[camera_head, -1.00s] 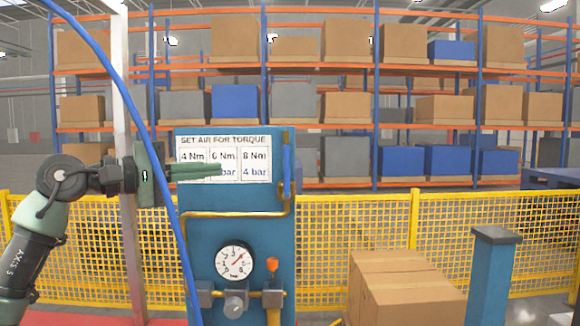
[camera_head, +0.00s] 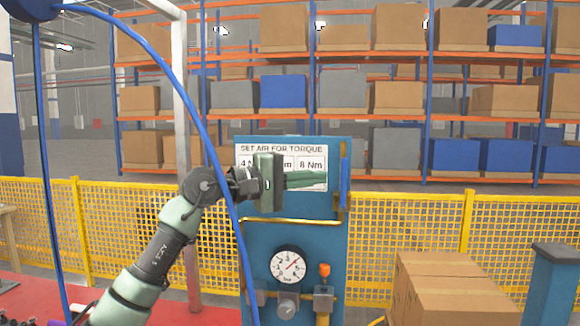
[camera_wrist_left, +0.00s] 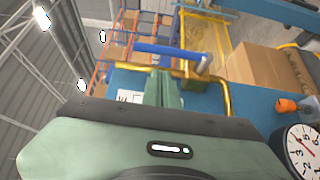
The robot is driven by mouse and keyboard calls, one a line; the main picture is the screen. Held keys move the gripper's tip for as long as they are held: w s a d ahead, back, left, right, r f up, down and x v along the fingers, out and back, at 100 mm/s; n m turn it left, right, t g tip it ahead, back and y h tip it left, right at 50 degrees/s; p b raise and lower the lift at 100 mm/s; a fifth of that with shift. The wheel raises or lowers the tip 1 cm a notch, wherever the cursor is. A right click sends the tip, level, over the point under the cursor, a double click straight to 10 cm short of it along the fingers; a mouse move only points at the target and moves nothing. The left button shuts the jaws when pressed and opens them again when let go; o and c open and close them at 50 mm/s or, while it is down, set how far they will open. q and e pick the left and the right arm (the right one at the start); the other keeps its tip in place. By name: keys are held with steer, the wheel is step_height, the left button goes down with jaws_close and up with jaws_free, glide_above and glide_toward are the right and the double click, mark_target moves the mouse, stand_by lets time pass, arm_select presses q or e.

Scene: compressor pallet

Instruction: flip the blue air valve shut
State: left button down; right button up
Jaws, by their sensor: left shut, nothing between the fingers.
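The blue air valve's lever (camera_head: 344,178) stands upright along the vertical run of brass pipe at the right edge of the blue panel (camera_head: 290,232). In the left wrist view the blue lever (camera_wrist_left: 165,50) lies crosswise just beyond my fingertips, with a grey pivot at its right end. My left gripper (camera_head: 322,181) is shut and empty, its green fingers pointing right across the torque label, a little left of the lever. Its fingertips (camera_wrist_left: 164,76) appear apart from the lever, though the exact gap is hard to tell. My right gripper is not in view.
A pressure gauge (camera_head: 288,264) and an orange-topped valve (camera_head: 325,272) sit low on the panel. A blue hose (camera_head: 211,140) arcs in front of my left arm. Cardboard boxes (camera_head: 447,290) and a blue post (camera_head: 553,285) stand to the right. A yellow mesh fence (camera_head: 410,225) runs behind.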

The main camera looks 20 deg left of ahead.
mark_target(343, 183)
arm_select(q)
steer(key=shift+d+p, duration=0.35)
steer(key=shift+d, duration=0.85)
